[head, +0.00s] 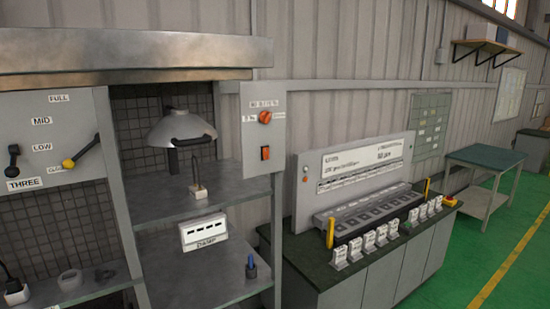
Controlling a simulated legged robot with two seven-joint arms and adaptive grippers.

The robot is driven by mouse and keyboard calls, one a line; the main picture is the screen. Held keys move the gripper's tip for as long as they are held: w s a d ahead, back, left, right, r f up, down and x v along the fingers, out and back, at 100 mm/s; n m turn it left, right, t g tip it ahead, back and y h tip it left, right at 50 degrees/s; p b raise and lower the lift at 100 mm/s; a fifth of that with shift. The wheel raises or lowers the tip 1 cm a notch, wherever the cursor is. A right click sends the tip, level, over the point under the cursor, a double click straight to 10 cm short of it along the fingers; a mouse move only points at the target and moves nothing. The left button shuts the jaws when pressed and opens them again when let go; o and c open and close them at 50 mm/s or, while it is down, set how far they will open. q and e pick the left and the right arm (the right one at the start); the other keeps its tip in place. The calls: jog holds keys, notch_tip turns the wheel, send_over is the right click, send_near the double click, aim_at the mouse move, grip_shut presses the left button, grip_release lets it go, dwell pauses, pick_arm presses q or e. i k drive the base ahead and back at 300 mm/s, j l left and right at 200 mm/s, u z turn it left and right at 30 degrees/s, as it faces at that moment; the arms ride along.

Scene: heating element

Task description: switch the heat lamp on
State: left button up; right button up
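A grey cone-shaped lamp (182,128) with a dark handle hangs in the tiled bay left of centre, above a grey shelf. I cannot tell whether it is lit. To its right, a light grey control panel (274,151) carries an orange-red round knob (265,117) with small labels around it, and an orange-red rocker switch (265,153) below. The labels are too small to read surely, and the switch's position cannot be told. Neither of my grippers is in view.
A small block with an upright rod (199,192) stands on the shelf below the lamp. A "DAMP" box (203,232) sits lower. Left is a lever panel (52,135). Right are a dark-topped bench (345,272) with several labelled units and a clear green floor (490,240).

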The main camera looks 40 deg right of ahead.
aim_at(266, 150)
jog(key=z, duration=1.4)
